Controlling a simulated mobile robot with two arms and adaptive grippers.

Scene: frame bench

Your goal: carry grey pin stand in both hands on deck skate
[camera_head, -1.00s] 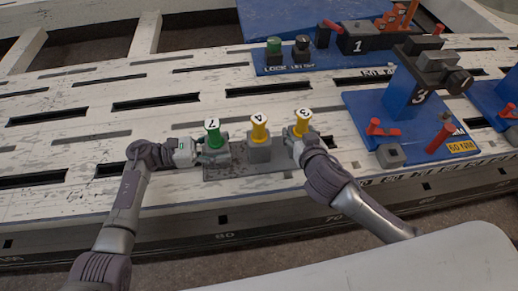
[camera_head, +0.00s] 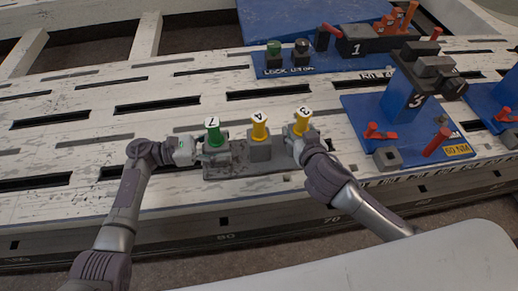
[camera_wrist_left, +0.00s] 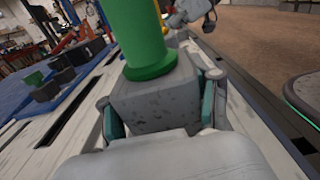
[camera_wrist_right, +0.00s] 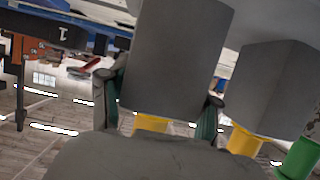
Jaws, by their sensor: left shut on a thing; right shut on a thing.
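The grey pin stand (camera_head: 233,172) is a flat plate with grey blocks holding a green pin (camera_head: 214,133) marked 7, a yellow pin (camera_head: 259,128) marked 4 and another yellow pin (camera_head: 301,124) marked 3. It is at the near side of the slotted white bench; whether it touches the bench I cannot tell. My left gripper (camera_wrist_left: 163,108) is shut on the left block (camera_wrist_left: 150,100), under the green pin. My right gripper (camera_wrist_right: 164,112) is shut on the right block (camera_wrist_right: 178,55), in an upside-down view. The pins stand upright. I cannot clearly identify the deck skate.
The slotted bench (camera_head: 75,100) extends left and is clear there. A blue fixture marked 3 (camera_head: 408,120) with red handles stands to the right. A blue plate (camera_head: 285,68) with clamps lies behind. A dark green-edged platform (camera_wrist_left: 304,95) shows in the left wrist view.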

